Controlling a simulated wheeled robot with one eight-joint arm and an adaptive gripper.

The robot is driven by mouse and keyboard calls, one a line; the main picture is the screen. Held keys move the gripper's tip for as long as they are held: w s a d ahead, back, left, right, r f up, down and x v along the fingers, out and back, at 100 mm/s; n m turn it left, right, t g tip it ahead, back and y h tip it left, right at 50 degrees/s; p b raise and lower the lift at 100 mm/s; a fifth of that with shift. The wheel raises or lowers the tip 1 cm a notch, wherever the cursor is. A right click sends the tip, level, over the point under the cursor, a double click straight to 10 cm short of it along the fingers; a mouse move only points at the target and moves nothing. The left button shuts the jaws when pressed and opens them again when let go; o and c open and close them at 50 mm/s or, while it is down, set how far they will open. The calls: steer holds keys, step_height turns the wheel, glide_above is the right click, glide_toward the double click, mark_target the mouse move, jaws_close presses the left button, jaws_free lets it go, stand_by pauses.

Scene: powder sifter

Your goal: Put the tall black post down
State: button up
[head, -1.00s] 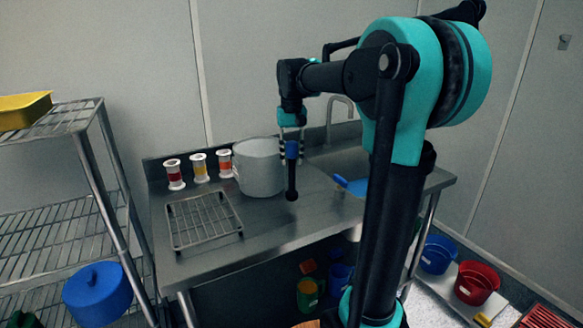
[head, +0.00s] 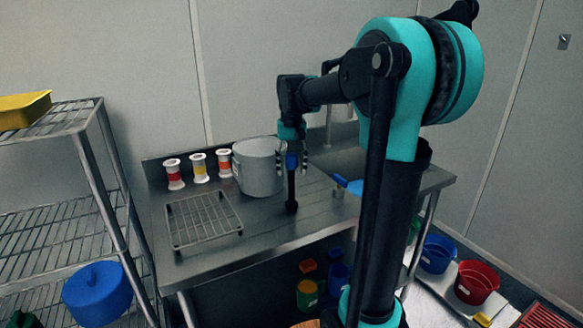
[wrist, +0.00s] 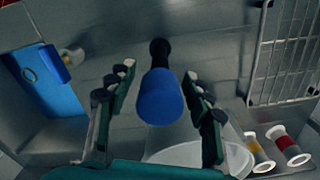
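The tall black post (head: 291,188) stands upright on the steel table (head: 262,222), just right of the white pot. It has a blue upper part and a thicker black foot. My gripper (head: 291,170) is around its blue part from above, with the fingers spread apart. In the wrist view the post's blue top (wrist: 159,98) sits between the fingers of my gripper (wrist: 160,82), with a visible gap on both sides. The foot appears to rest on the table top.
The white pot (head: 258,170) is close on the left of my gripper. A wire rack (head: 203,220) lies at the table's front left. Three spools (head: 199,168) stand along the back. A blue item (head: 350,186) lies at the sink on the right.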

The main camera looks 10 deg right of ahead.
step_height(320, 180, up, 12)
steer(key=shift+r, duration=0.15)
stand_by(0.6)
stand_by(1.4)
